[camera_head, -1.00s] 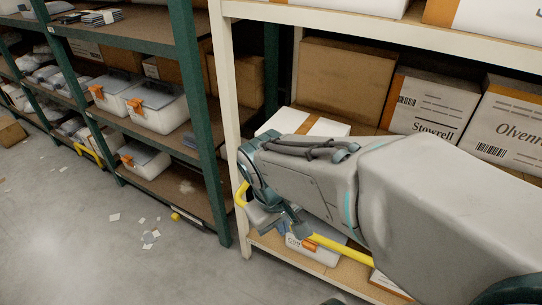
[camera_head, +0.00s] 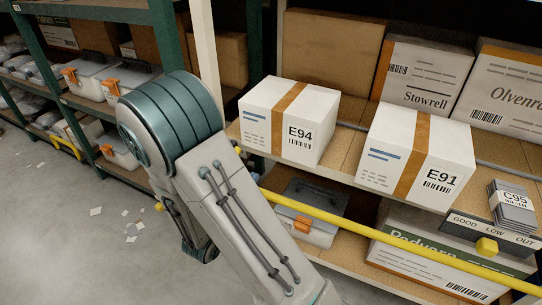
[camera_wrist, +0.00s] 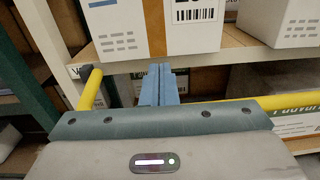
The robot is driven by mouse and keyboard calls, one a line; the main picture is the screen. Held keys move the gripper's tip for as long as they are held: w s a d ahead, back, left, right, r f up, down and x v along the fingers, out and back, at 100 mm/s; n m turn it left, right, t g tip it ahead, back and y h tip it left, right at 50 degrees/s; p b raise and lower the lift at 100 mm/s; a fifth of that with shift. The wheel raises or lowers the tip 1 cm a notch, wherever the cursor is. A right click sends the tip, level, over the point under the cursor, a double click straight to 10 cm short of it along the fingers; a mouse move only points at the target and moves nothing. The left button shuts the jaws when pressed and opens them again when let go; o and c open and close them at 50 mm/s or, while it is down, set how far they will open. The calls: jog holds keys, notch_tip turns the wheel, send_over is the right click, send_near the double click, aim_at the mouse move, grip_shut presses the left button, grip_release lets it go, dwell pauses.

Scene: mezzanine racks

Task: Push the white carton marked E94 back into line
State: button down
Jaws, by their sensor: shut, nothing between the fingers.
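The white carton marked E94 (camera_head: 290,122), with a brown tape band, stands upright on the middle shelf (camera_head: 343,160) near the upright post. In the wrist view its lower front (camera_wrist: 125,28) covers the shelf's front edge, with its label cut off at the top. The white carton marked E91 (camera_head: 415,155) stands to its right, with a gap between them. My gripper (camera_wrist: 162,68) is shut and empty, its fingertips just below the E94 carton's lower front edge in the wrist view. Contact cannot be told.
A yellow rail (camera_head: 390,240) runs across below the shelf front. A cream post (camera_head: 205,55) stands left of E94. Larger cartons, such as Stowrell (camera_head: 425,80), stand behind. A grey-lidded bin (camera_head: 305,215) is on the shelf below. Paper scraps lie on the floor.

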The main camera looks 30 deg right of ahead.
aim_at(277, 145)
jog(key=x, duration=1.4)
jog(key=shift+w+a+f, duration=0.1)
jog(key=shift+w+a, duration=0.1)
